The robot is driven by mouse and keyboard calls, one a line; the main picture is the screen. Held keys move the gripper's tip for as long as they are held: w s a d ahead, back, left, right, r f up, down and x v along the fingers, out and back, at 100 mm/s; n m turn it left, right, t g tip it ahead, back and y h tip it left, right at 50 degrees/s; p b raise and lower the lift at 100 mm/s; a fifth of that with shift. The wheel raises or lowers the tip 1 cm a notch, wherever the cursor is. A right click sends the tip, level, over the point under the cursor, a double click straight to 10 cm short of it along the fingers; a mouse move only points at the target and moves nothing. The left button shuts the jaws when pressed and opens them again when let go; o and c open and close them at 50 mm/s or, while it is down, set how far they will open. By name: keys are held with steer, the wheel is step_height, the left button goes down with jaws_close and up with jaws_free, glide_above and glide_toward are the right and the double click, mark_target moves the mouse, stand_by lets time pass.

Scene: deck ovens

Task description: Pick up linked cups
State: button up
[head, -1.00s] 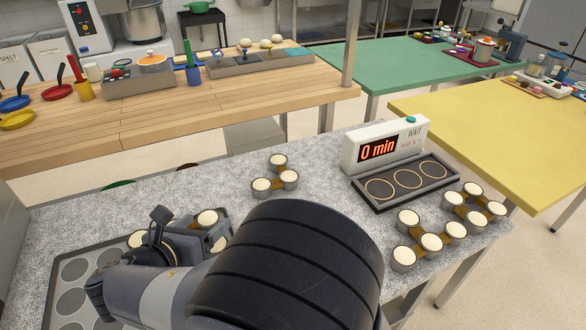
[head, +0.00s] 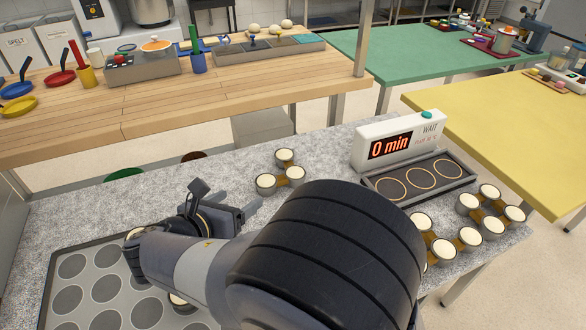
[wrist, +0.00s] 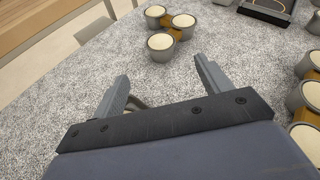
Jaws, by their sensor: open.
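A linked group of three cups (head: 266,181) with cream-coloured tops and a brown link between them stands on the speckled counter. It also shows in the wrist view (wrist: 162,42), beyond my fingertips. My gripper (head: 250,203) is open and empty, left of and nearer than this group, with a clear gap. The wrist view shows its two spread fingers (wrist: 160,72) pointing toward the group. More linked cups (head: 468,237) stand at the counter's right side, partly hidden by my arm. Other cups (head: 182,303) show beside my arm over the tray.
A grey tray with round wells (head: 133,286) lies at the front left. A timer box reading "0 min" (head: 398,143) stands behind a dark three-ring holder (head: 420,180). The speckled counter (head: 100,205) is bare around the three-cup group.

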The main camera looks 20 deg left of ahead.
mark_target(262, 183)
steer(key=b+x, duration=0.1)
steer(key=x, duration=0.9)
steer(key=shift+w+d+f, duration=0.1)
steer(key=shift+w, duration=0.3)
steer(key=c, duration=1.2)
steer(key=shift+o, duration=0.2)
